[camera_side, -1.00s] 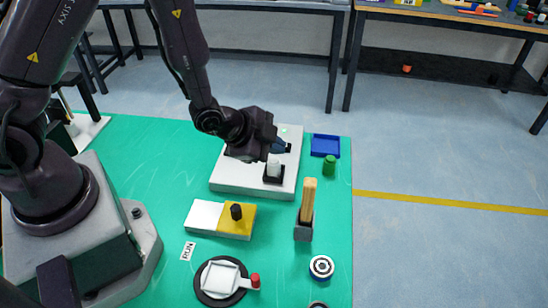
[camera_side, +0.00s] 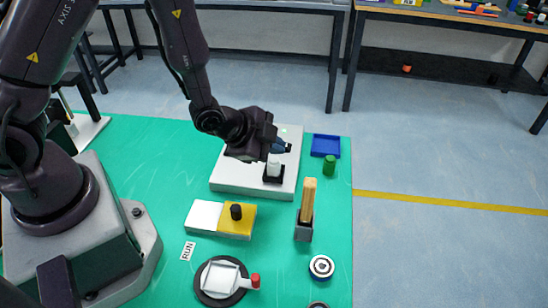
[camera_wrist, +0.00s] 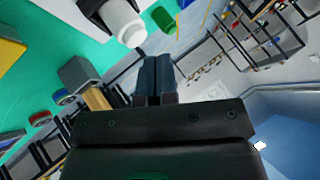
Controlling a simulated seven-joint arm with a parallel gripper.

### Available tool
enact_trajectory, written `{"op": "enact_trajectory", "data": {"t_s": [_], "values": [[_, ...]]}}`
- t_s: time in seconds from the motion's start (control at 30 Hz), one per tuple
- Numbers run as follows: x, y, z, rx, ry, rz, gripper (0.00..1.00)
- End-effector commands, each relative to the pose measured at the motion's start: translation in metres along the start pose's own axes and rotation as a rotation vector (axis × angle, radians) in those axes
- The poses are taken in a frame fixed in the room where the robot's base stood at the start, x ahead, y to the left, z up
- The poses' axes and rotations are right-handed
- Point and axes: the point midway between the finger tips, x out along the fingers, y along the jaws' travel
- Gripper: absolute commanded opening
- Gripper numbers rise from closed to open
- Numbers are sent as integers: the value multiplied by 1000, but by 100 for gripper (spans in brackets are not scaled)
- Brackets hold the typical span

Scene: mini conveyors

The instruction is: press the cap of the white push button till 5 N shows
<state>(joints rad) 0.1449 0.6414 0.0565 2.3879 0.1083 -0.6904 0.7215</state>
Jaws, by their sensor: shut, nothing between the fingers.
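The white push button (camera_side: 273,168) is a white upright cap on a black square base, standing on a pale panel (camera_side: 228,178) on the green mat. Its white cap also shows at the top of the wrist view (camera_wrist: 124,22). My gripper (camera_side: 283,146) is shut and empty. Its blue fingers lie just behind the button in the side view, pointing right over the panel. In the wrist view the fingers (camera_wrist: 155,68) are together, and the cap appears apart from them. The dark gripper body partly hides the panel. No force reading is legible.
A blue tray (camera_side: 325,145) and a green cylinder (camera_side: 329,165) stand right of the panel. A wooden piece in a grey holder (camera_side: 303,231), a yellow-and-white block with a black knob (camera_side: 236,212), and a round black turntable (camera_side: 208,294) stand nearer the camera.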

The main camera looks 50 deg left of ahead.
Motion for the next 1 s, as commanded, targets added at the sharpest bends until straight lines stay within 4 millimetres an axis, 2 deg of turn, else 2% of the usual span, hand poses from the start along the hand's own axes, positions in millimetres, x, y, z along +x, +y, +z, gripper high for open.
{"op": "enact_trajectory", "data": {"t_s": [1.0], "values": [[8,6,6,0,0,0,0]]}}
